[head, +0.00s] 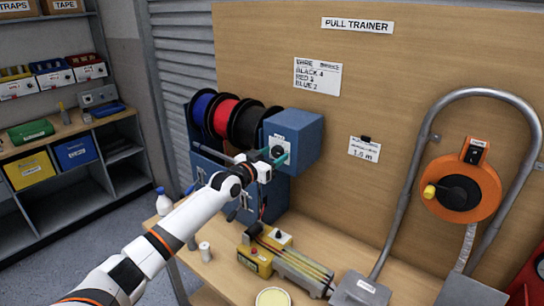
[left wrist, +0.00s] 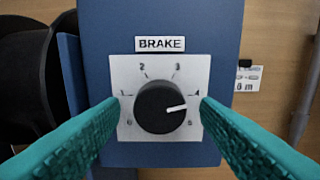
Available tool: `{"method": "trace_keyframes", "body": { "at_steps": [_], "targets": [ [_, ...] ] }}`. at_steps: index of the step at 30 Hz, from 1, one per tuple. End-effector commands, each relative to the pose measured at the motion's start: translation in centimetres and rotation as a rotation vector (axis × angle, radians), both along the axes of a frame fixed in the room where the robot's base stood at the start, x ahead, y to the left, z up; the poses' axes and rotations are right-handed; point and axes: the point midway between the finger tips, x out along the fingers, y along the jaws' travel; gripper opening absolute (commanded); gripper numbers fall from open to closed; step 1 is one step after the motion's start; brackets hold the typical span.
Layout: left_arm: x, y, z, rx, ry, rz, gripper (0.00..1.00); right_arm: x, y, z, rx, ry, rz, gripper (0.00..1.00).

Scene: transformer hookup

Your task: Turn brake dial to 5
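The brake dial (left wrist: 160,109) is a round black knob on a white plate with numbers around it, under a BRAKE label. Its white pointer aims right and slightly up, at about the 4; the 5 is at lower right. The dial plate is on the front of a blue box (head: 304,137) in the head view. My left gripper (left wrist: 159,104) is open, its teal fingers on either side of the knob with gaps between. In the head view the left gripper (head: 276,158) is in front of the box. My right gripper is not in view.
Blue, red and black wire spools (head: 228,115) stand left of the box. A yellow control box (head: 255,261) sits on the bench below. An orange reel (head: 460,189) hangs on the wooden board at right. Shelves with bins (head: 74,152) stand at left.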

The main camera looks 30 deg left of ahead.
Motion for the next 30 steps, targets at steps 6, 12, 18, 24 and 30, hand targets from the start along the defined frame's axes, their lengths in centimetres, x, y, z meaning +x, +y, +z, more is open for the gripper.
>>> {"method": "trace_keyframes", "body": {
  "at_steps": [6,12,18,24,30],
  "targets": [
    [0.0,0.0,0.0,0.0,0.0,0.0,0.22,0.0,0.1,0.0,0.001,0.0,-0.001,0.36],
    [0.0,0.0,0.0,0.004,0.0,0.0,0.13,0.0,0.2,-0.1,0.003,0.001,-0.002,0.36],
    [0.0,0.0,-0.1,0.053,-0.005,0.0,0.13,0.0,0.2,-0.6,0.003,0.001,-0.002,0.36],
    [0.0,0.0,-0.2,0.174,-0.015,-0.001,0.13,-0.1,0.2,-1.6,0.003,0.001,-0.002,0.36],
    [0.0,0.1,-0.1,0.35,-0.028,0.0,0.13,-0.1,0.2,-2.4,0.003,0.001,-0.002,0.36]
  ]
}}
